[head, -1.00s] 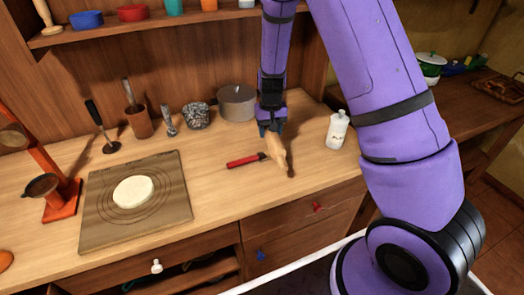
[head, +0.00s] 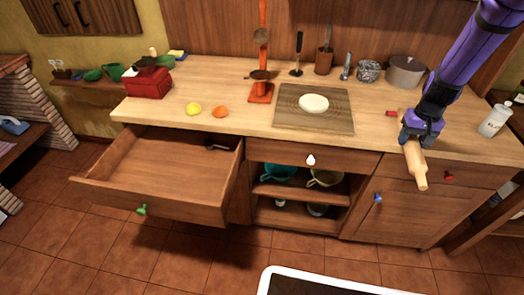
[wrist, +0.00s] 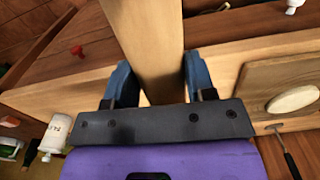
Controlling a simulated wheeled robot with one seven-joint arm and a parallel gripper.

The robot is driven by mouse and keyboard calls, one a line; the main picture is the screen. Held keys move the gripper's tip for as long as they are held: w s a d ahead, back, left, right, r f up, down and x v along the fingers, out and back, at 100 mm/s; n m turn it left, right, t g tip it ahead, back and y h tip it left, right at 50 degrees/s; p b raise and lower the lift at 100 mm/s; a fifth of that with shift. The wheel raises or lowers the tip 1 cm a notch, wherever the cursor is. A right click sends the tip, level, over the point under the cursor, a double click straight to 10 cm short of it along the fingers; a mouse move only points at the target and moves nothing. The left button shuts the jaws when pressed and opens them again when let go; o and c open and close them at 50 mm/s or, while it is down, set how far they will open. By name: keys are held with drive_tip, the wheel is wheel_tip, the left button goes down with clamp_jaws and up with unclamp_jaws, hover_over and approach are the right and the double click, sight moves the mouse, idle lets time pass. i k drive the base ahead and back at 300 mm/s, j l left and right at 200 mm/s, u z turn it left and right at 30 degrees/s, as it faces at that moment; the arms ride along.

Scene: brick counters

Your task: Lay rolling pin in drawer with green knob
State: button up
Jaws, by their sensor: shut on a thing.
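The wooden rolling pin (head: 416,166) is held in my gripper (head: 418,140) at the right of the counter, its handle end pointing out past the front edge. In the wrist view the pin (wrist: 146,40) runs between the two blue fingers of my gripper (wrist: 152,82), which are shut on it. The drawer with the green knob (head: 142,210) is pulled open at the left of the head view. Its inside floor (head: 170,170) is mostly bare, with a small dark item (head: 216,147) near the back right corner. The drawer is well to the left of my gripper.
A red-handled tool (head: 391,113) lies beside my gripper, and a white bottle (head: 494,120) stands to its right. A board with dough (head: 314,125), an orange stand (head: 261,92), fruit and a red box (head: 148,83) occupy the counter. Floor in front is clear.

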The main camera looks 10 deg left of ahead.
sight(169, 180)
drive_tip(key=k+j, duration=0.1)
drive_tip(key=j, duration=0.35)
drive_tip(key=k+j+z, duration=0.1)
drive_tip(key=j, duration=0.35)
drive_tip(key=k+j, duration=0.1)
drive_tip(key=j, duration=0.3)
drive_tip(key=k+j+z, duration=0.15)
drive_tip(key=j, duration=0.3)
drive_tip(key=k+j, duration=0.1)
drive_tip(key=j, duration=0.3)
drive_tip(key=j+z, duration=0.1)
drive_tip(key=j, duration=1.1)
drive_tip(key=k+j+z, duration=0.15)
drive_tip(key=j, duration=1.05)
drive_tip(key=i, duration=0.05)
